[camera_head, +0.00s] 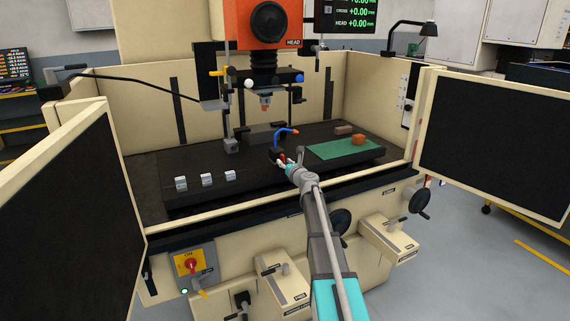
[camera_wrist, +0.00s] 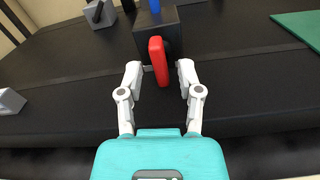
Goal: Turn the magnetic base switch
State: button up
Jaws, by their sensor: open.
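The magnetic base (camera_wrist: 142,38) is a dark block on the black machine table. It also shows in the head view (camera_head: 275,152), with a blue bent arm (camera_head: 287,132) rising from it. Its switch is a red upright lever (camera_wrist: 158,60) on the face towards me. My gripper (camera_wrist: 160,72) is open, with one white fingertip on each side of the red switch. A gap shows on both sides, wider on the right. In the head view my gripper (camera_head: 286,163) is just in front of the base and partly hides it.
A green mat (camera_head: 335,150) with an orange-brown block (camera_head: 358,140) lies right of the base. Several small metal blocks (camera_head: 207,179) stand to the left, with a grey block (camera_head: 231,146) behind. The orange machine head (camera_head: 268,22) hangs above. The front wall (camera_head: 230,212) runs below my arm.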

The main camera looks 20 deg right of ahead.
jog(key=shift+w, duration=0.2)
dwell(0.3)
grip_shut()
